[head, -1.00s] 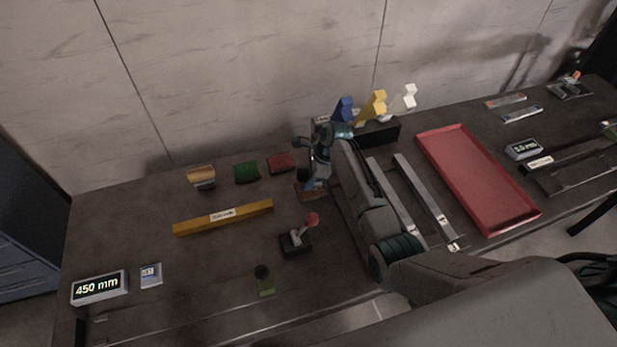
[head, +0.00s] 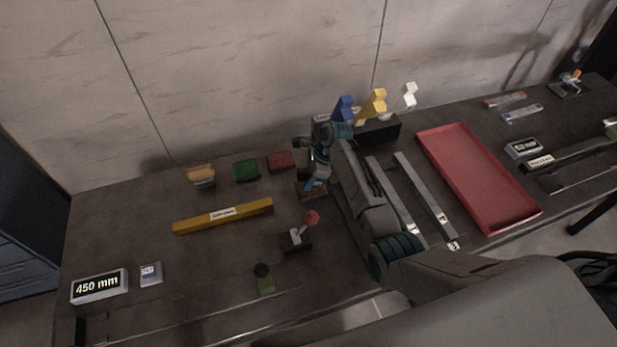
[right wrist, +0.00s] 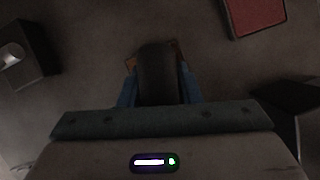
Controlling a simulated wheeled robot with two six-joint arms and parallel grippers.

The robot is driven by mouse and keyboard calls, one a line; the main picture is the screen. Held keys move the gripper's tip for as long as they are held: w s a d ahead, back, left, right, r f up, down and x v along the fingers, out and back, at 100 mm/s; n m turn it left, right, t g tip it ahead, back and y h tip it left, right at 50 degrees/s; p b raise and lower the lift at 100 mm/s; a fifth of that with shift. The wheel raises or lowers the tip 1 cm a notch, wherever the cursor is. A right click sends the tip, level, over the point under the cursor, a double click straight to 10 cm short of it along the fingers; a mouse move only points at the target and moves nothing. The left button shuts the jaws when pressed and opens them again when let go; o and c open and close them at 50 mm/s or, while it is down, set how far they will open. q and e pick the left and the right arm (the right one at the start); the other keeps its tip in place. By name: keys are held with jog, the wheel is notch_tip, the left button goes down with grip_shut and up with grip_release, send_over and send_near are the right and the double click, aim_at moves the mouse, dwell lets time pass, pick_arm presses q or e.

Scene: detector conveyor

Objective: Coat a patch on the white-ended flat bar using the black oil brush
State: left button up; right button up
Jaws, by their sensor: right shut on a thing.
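My right gripper (head: 314,184) is low over the table's middle. In the right wrist view its blue fingers (right wrist: 160,88) are shut on an upright dark rounded handle (right wrist: 157,72), which looks like the black oil brush. A brown piece (right wrist: 131,64) shows under it; whether it belongs to the brush I cannot tell. Two grey flat bars lie to the right of my forearm: one bar (head: 424,190) shows fully with a pale marked near end, the other bar (head: 374,168) is partly hidden by my arm. Which is the white-ended one is unclear. My left gripper is not in view.
A red tray (head: 480,185) lies right of the bars. Red (head: 281,162) and green (head: 246,171) blocks, a yellow bar (head: 190,225) and a red-knobbed lever (head: 297,240) lie left of the gripper. A black rack (head: 380,132) with coloured pieces stands behind.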

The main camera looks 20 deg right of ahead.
aim_at(304, 170)
jog(key=shift+s+f+p, duration=0.1)
jog(key=shift+f+p, duration=0.05)
jog(key=shift+p, duration=0.2)
dwell(1.4)
notch_tip(304, 170, up, 3)
jog(key=p, duration=0.3)
jog(key=shift+b, duration=0.3)
jog(key=shift+r, duration=2.1)
jog(key=shift+r, duration=0.1)
